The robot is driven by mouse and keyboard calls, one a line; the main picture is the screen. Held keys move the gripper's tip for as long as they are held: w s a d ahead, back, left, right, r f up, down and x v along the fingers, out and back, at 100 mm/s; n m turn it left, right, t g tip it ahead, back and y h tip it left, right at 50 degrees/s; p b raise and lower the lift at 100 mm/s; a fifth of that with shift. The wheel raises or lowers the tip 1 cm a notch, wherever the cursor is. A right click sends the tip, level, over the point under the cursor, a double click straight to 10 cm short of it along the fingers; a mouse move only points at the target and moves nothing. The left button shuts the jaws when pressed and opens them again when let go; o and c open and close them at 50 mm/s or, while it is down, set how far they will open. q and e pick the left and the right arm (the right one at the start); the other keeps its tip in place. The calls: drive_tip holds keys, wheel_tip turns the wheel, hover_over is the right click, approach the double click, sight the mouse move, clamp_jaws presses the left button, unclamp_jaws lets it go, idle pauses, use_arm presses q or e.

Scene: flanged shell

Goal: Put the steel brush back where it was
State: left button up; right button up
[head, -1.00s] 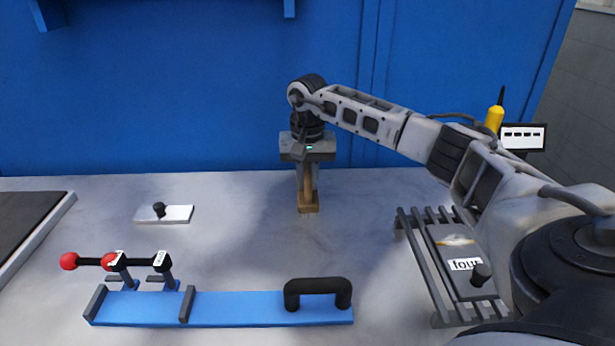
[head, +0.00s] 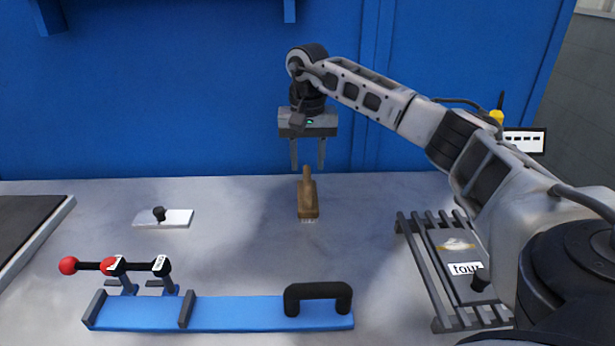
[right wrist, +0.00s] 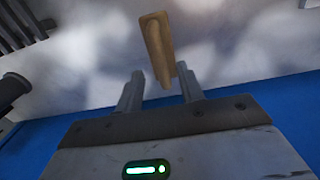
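The steel brush (head: 308,200) stands on the grey table near the blue back wall, its wooden handle toward the wall and pale bristles showing below its front end. My left gripper is in no view.
A blue fixture (head: 240,313) with a black handle and red-knobbed levers lies in front. A slatted rack (head: 410,250) holding a labelled plate (head: 462,262) is at right. A small knobbed white plate (head: 180,218) lies at left. Table around the brush is clear.

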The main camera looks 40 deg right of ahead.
wheel_tip(320, 180, up, 6)
drive_tip(key=shift+f, duration=0.15)
idle(0.6)
